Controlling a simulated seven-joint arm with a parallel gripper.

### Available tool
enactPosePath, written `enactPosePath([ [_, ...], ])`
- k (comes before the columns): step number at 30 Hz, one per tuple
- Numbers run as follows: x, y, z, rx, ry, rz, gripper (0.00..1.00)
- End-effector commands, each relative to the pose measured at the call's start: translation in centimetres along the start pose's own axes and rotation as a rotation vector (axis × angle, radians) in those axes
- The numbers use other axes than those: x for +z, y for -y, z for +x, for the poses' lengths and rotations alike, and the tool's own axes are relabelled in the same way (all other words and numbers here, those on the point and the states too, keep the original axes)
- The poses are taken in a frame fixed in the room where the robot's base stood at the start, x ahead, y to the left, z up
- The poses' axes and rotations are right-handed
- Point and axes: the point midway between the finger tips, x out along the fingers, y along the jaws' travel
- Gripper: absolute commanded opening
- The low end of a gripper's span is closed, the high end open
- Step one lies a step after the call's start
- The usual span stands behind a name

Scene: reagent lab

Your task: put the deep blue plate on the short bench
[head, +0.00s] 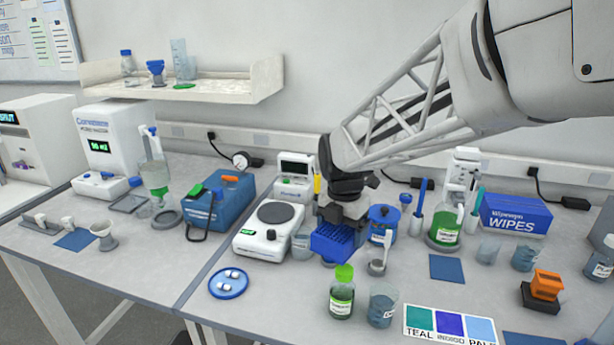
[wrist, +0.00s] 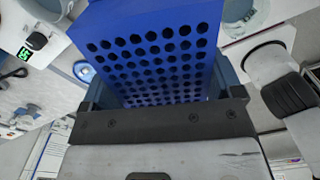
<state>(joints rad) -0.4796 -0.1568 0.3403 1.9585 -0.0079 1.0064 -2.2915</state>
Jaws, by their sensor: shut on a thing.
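The deep blue plate (head: 336,243), a block with a grid of round holes, is in my gripper (head: 341,224) in the head view. In the wrist view the plate (wrist: 150,45) sits between the two fingers of my gripper (wrist: 165,88), which are shut on its sides. It appears held above the right-hand bench (head: 280,318), in front of the balance; the exact height is hard to tell. A left-hand bench (head: 120,265) meets it at a seam. The frames do not make clear which bench is the short one.
Close around the plate are a white balance (head: 268,238), a blue-lidded pot (head: 382,222), a green-capped bottle (head: 342,295) and a beaker (head: 382,308). A round blue dish (head: 228,284) lies near the seam. The left bench has bare room at its front right.

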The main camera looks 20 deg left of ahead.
Motion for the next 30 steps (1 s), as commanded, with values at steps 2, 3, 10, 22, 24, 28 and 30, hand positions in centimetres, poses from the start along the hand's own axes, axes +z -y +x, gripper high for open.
enactPosePath([
  [2, -0.8, -2.0, 0.3, 0.000, 0.000, -0.027, 0.62],
  [3, -1.2, -2.9, 0.4, 0.001, 0.000, -0.039, 0.62],
  [10, -3.6, -8.0, 1.6, 0.001, 0.000, -0.095, 0.62],
  [22, -9.4, -16.6, 4.3, 0.004, 0.002, -0.189, 0.62],
  [24, -10.6, -18.0, 4.8, 0.004, 0.001, -0.205, 0.62],
  [28, -13.0, -20.6, 5.8, 0.005, 0.002, -0.235, 0.62],
  [30, -14.3, -21.9, 6.4, 0.006, 0.002, -0.252, 0.62],
])
